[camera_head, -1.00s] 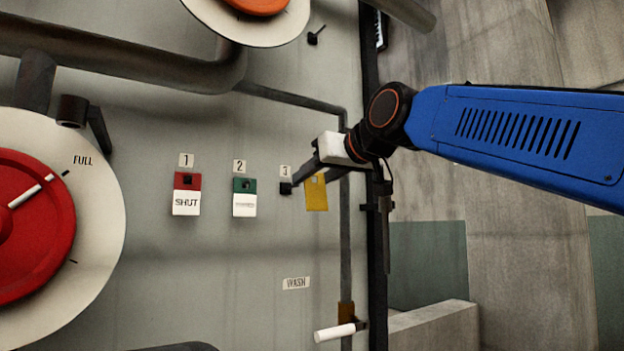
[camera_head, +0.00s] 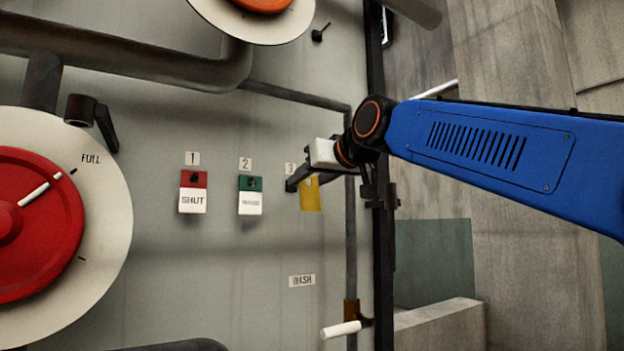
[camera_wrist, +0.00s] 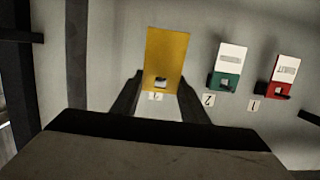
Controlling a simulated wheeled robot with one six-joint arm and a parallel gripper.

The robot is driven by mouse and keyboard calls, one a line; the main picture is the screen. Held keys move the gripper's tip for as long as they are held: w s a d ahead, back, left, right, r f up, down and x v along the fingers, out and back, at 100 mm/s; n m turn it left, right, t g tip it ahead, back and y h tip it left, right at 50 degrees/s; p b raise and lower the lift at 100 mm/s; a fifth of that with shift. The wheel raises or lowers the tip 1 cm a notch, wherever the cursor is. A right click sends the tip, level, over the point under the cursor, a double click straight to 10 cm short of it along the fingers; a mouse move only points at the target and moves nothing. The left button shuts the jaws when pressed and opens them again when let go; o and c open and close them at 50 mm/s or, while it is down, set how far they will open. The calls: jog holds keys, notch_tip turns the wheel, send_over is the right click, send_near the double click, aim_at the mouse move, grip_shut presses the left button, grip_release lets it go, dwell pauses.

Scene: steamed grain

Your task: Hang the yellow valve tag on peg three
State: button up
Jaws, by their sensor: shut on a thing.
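The yellow valve tag (camera_head: 311,196) is held by my gripper (camera_head: 302,182) in front of the grey panel, just right of and below the label 3 (camera_head: 290,169). In the wrist view the yellow tag (camera_wrist: 167,52) lies between the two fingers, with its square hole near the label 3 (camera_wrist: 155,96). My gripper is shut on the tag. Peg three is hidden behind the finger and tag in the head view. I cannot tell whether the peg is in the hole.
A red tag (camera_head: 193,192) hangs under label 1 and a green tag (camera_head: 250,195) under label 2, left of my gripper. A vertical pipe (camera_head: 351,240) runs right of the pegs. A white-handled lever (camera_head: 341,330) sticks out below.

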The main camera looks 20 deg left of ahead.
jog(key=shift+r+x, duration=0.15)
jog(key=shift+x, duration=0.95)
jog(key=shift+r+x, duration=0.1)
jog(key=shift+x, duration=1.05)
jog(key=shift+w, duration=0.1)
jog(key=o, duration=1.1)
jog(key=v, duration=1.7)
jog(key=shift+s, duration=0.25)
